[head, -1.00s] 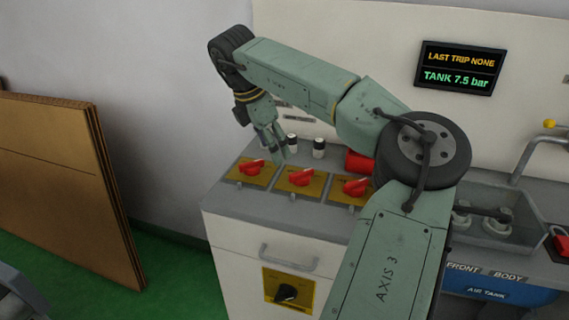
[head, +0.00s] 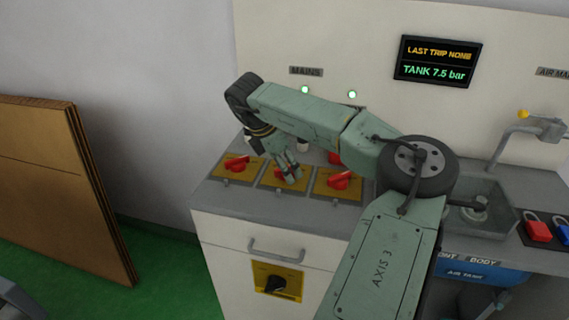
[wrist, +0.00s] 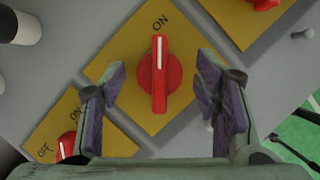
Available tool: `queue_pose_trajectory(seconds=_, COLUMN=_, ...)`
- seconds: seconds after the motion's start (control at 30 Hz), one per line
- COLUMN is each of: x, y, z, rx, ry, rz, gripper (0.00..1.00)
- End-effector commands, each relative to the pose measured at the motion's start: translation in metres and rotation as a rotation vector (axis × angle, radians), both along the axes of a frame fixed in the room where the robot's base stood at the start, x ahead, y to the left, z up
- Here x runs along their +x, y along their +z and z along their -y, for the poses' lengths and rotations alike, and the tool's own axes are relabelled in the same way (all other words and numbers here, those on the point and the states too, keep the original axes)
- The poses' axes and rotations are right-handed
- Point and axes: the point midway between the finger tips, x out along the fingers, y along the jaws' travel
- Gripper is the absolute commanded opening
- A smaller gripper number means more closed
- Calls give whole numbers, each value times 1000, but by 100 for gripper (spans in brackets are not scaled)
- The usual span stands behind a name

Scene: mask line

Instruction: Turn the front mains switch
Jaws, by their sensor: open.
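Three red rotary switches on yellow plates line the grey counter: left (head: 237,163), middle (head: 290,174) and right (head: 340,180). My gripper (head: 287,171) is down at the middle one. In the wrist view, my open fingers stand on either side of this red knob (wrist: 159,88), with gaps visible on both sides. Its white line points toward the ON mark. No readable label tells which switch is the front one. Parts of the neighbouring switches also show in the wrist view.
A MAINS label (head: 306,71) sits above two lit green lamps (head: 305,89) on the back panel. The display (head: 438,61) reads LAST TRIP NONE, TANK 7.5 bar. A red padlock (head: 537,228) lies at the right. Cardboard sheets (head: 60,190) lean at the left.

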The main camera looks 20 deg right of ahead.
Motion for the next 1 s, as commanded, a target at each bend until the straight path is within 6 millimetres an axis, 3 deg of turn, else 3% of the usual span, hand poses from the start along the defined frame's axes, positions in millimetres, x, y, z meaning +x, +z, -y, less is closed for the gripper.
queue_pose_trajectory(seconds=0.17, x=0, y=0, z=0, rx=0, ry=0, rz=0, gripper=56)
queue_pose_trajectory(seconds=0.87, x=0, y=0, z=0, rx=0, ry=0, rz=0, gripper=10)
queue_pose_trajectory(seconds=1.0, x=0, y=0, z=0, rx=0, ry=4, rz=0, gripper=10)
